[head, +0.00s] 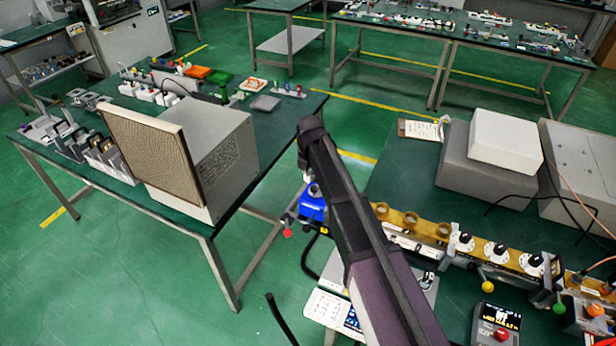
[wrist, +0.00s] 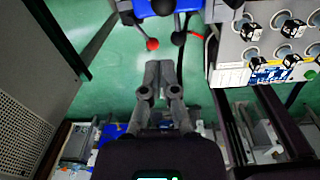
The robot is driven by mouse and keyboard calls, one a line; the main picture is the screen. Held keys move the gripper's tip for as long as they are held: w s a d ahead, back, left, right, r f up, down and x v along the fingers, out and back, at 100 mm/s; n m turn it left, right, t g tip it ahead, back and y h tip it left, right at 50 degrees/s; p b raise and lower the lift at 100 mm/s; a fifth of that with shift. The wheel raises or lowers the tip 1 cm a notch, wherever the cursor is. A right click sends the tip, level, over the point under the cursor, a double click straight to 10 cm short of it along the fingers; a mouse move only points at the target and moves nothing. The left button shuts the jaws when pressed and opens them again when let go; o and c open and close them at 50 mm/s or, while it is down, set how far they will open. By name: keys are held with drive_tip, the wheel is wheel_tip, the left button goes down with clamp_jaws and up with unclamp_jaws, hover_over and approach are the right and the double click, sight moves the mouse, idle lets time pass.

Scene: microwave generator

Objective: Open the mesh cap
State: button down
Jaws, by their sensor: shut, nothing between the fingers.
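The mesh cap (head: 145,155) is a tan mesh panel in a thin frame on the front of a grey box (head: 225,165), at the right end of the left table. It appears flush with the box, with no clear gap. In the head view my arm hides most of the gripper, which is to the right of the box.
A blue device with a red knob (head: 287,233) is near my gripper; its blue body (wrist: 160,6) shows ahead in the wrist view. A control panel with black knobs (wrist: 265,45) is on the right. The green floor (head: 120,245) before the left table is clear.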

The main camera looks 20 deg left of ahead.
sight(316, 188)
drive_tip(key=shift+w+d+f+b, duration=0.15)
drive_tip(key=shift+w+f+b, duration=0.8)
drive_tip(key=shift+f+b, duration=0.2)
drive_tip(key=shift+w+d+f+b, duration=0.15)
drive_tip(key=shift+w+f+b, duration=0.8)
drive_tip(key=shift+f, duration=0.3)
drive_tip(key=shift+s, duration=0.2)
idle(0.8)
